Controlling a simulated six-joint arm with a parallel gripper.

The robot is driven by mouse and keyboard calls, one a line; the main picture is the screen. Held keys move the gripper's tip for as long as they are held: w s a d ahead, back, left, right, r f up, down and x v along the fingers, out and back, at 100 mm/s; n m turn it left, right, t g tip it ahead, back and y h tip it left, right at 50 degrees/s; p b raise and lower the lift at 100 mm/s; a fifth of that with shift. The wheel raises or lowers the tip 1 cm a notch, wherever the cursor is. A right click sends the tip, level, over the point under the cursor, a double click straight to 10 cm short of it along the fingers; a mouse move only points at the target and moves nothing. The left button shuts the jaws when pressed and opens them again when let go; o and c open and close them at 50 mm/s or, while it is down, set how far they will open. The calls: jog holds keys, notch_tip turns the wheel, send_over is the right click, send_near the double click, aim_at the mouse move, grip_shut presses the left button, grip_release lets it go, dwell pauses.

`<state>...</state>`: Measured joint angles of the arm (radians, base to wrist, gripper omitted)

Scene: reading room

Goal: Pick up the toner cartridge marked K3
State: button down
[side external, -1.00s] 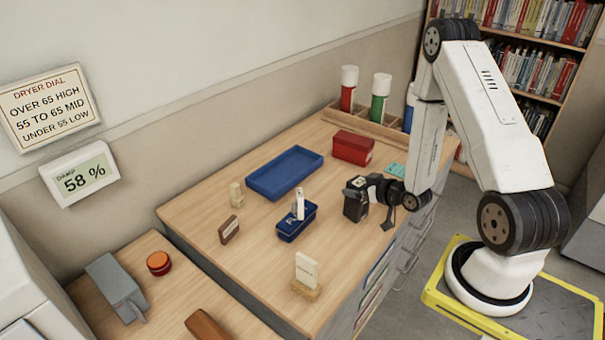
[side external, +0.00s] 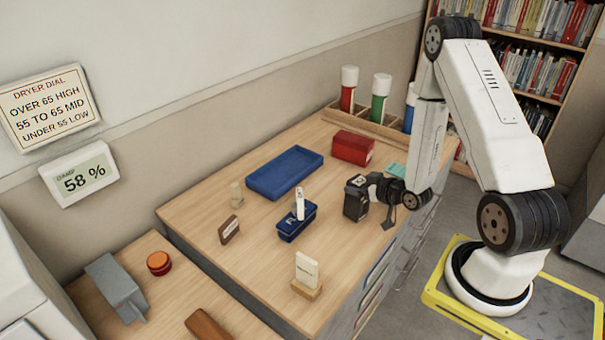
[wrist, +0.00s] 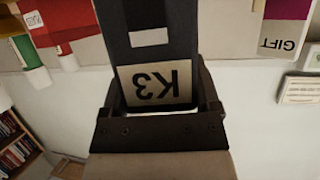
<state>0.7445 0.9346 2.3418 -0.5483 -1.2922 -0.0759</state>
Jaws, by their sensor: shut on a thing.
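The toner cartridge (side external: 355,202) is a dark block at the right part of the wooden counter in the side view. In the wrist view the cartridge (wrist: 160,45) carries a pale label reading K3, upside down in the picture. My gripper (side external: 371,188) is shut on it. In the wrist view the fingers of my gripper (wrist: 160,92) stand on either side of the labelled end. I cannot tell whether the cartridge's underside touches the counter.
A blue tray (side external: 262,186), a red box (side external: 352,148) and a dark blue box (side external: 292,229) with a white item on top stand on the counter (side external: 255,262). A wooden rack (side external: 352,119) holds coloured bottles behind. A white card (side external: 307,268) stands in front.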

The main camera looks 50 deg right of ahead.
jog(key=shift+r, duration=4.85)
jog(key=shift+w, duration=0.15)
